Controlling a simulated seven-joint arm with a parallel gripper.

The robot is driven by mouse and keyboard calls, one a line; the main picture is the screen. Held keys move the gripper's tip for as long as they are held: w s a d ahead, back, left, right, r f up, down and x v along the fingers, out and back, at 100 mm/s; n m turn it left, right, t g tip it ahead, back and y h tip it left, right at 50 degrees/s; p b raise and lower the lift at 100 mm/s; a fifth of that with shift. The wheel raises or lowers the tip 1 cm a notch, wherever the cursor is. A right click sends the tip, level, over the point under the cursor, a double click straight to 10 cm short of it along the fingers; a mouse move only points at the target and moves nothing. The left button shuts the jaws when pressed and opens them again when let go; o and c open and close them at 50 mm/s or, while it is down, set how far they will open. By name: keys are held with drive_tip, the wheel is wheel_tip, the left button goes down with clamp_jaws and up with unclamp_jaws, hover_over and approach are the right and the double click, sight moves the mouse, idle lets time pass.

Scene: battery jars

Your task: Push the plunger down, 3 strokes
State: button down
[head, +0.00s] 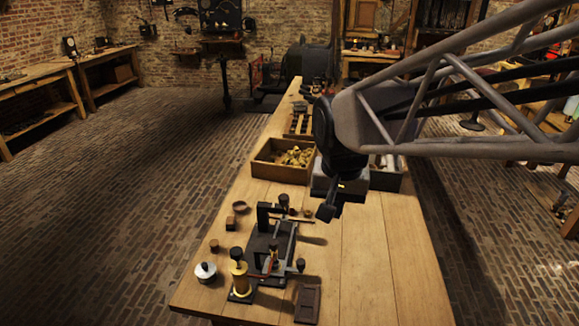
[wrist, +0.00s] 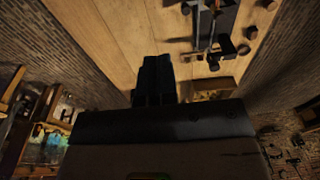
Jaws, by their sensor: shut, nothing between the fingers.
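A brass pump-like cylinder (head: 241,279) stands upright on a small dark base near the table's front left. A dark round knob (head: 237,254) tops it and looks like the plunger's top. Next to it is a dark apparatus (head: 262,243) with an upright black block, a metal bar and a smaller brass post. The apparatus also shows at the top of the wrist view (wrist: 212,28), partly cut off. My gripper (head: 326,212) is shut and empty, above the table, to the right of and behind the apparatus. It touches nothing. Its dark fingers show in the wrist view (wrist: 154,70).
A wooden box of brass pieces (head: 284,160) stands behind the apparatus. A grey bin (head: 385,178) is behind my gripper. A white-topped round jar (head: 205,271), small wooden pieces and a brown tray (head: 307,304) lie around the apparatus. The table's right side (head: 385,260) is clear.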

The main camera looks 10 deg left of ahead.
drive_tip(key=w+a+f, duration=0.1)
drive_tip(key=w+a, duration=0.2)
drive_tip(key=a, duration=0.9)
drive_tip(key=g, duration=0.1)
hover_over(236, 251)
wheel_tip(236, 251, down, 3)
drive_tip(key=shift+r, duration=0.2)
drive_tip(key=shift+f, duration=0.1)
wheel_tip(236, 251, down, 14)
drive_tip(key=shift+r, duration=0.1)
idle(0.4)
drive_tip(key=shift+f, duration=1.4)
drive_tip(key=shift+r, duration=0.1)
wheel_tip(236, 251, up, 14)
